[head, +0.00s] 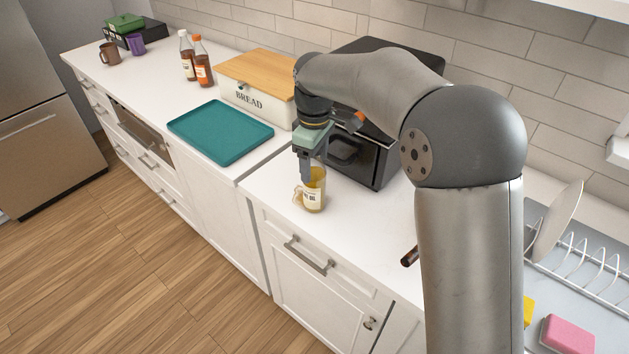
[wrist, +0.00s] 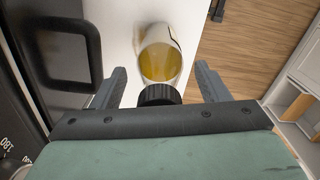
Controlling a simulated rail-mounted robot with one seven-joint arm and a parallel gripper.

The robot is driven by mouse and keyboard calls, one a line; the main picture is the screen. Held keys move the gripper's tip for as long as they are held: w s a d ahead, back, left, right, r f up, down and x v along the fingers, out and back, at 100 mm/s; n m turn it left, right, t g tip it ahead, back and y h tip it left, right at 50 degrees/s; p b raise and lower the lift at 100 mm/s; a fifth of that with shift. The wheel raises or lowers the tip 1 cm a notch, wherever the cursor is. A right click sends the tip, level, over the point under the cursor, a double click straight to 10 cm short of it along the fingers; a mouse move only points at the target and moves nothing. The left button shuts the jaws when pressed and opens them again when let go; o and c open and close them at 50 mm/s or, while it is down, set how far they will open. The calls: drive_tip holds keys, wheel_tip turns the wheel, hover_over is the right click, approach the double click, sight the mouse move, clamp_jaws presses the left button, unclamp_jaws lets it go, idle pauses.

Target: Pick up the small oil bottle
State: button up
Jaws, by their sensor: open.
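The small oil bottle (head: 315,192) stands upright on the white counter, golden with a pale label. A small curved shape shows at its left side, and I cannot tell whether it is part of the bottle. In the wrist view its amber body (wrist: 160,62) and black cap (wrist: 159,94) lie between my two fingers. My gripper (head: 306,178) is open and points down at the bottle's top, hiding its cap in the head view. In the wrist view my gripper (wrist: 161,78) has a finger on each side of the cap, with visible gaps.
A black toaster oven (head: 362,160) with a handle (wrist: 92,52) stands close behind the bottle. The counter's front edge is near on the other side. Left are a teal tray (head: 220,131), a bread box (head: 252,105) and two sauce bottles (head: 203,64). A dark brown object (head: 409,257) lies right.

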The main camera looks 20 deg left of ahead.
clamp_jaws()
idle(0.4)
